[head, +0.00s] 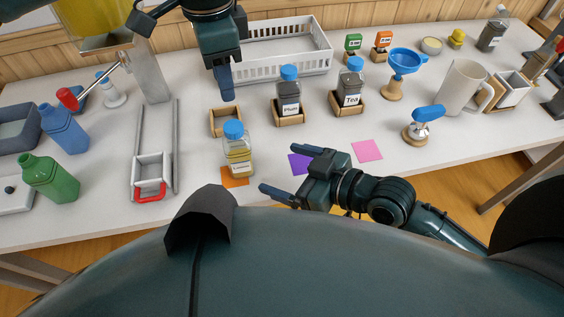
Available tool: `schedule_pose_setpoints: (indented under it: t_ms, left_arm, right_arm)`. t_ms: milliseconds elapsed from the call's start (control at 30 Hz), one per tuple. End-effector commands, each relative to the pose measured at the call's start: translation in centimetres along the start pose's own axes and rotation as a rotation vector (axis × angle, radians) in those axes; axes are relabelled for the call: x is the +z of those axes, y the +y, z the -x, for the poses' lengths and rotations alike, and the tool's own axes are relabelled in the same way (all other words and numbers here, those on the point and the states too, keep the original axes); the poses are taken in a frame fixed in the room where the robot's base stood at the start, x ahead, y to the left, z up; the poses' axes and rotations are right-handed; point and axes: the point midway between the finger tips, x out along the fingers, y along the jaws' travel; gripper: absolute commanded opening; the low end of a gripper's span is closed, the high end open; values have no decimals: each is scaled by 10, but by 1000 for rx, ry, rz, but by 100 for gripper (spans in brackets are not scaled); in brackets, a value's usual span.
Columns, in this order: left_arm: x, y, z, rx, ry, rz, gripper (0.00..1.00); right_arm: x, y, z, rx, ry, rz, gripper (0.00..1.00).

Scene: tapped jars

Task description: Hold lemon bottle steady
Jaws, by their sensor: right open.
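The bottle with yellow liquid and a blue cap, likely the lemon bottle (238,158), stands upright on an orange square (235,182) near the table's front edge. Its label is too small to read. My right gripper (283,168) is open and empty, to the right of this bottle and apart from it, with its fingers pointing left toward it. My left gripper (227,98) hangs pointing down above and behind the bottle; its fingers overlap in this view, so their gap is hidden.
An empty wooden holder (225,122) is behind the bottle. The Plum bottle (289,105) and Tea bottle (350,95) stand in wooden holders to the right. Purple (300,163) and pink (367,150) squares lie nearby. A metal rail with a red-handled tray (150,172) is left.

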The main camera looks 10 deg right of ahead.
Motion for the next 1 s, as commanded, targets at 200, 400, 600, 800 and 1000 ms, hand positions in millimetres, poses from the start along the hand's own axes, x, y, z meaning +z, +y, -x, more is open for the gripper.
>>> schedule_pose_setpoints:
  t_ms: [200,400,600,800,1000]
  left_arm:
    - [0,0,0,0,0,0,36]
    - [0,0,0,0,0,0,36]
    - [0,0,0,0,0,0,36]
    - [0,0,0,0,0,0,36]
    - [0,0,0,0,0,0,36]
  right_arm:
    - [-3,1,-22,-4,1,4,88]
    - [-3,1,-61,-4,2,2,88]
    - [-3,1,-98,-3,1,4,88]
    - [-2,1,-122,-2,0,5,88]
    - [-2,1,-131,-3,-1,6,88]
